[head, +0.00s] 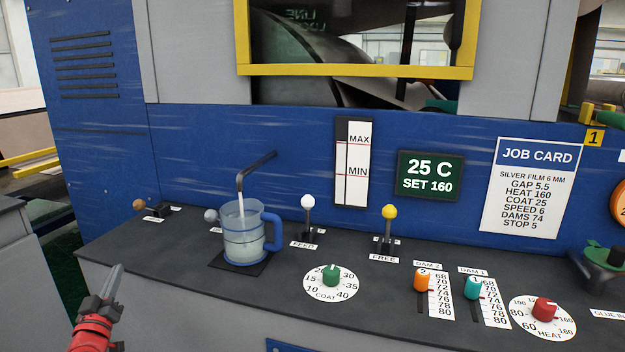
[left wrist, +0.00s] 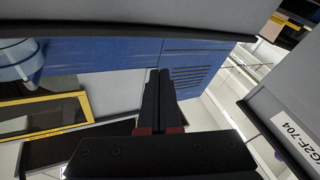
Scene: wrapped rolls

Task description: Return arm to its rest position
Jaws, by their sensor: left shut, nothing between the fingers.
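My left gripper (head: 112,284) shows at the lower left of the head view, in front of the dark control shelf's left part. Its red wrist is below it and its fingers point up. It is shut and empty, apart from everything on the shelf. In the left wrist view my left gripper (left wrist: 158,75) has its two dark fingers together with nothing between them. My right gripper is in neither view.
The dark shelf (head: 180,275) carries a blue-handled jug (head: 243,238) under a spout, a white-knobbed lever (head: 307,203), a yellow-knobbed lever (head: 389,213), and a green coat dial (head: 331,275). A grey cabinet (head: 15,260) stands at the left.

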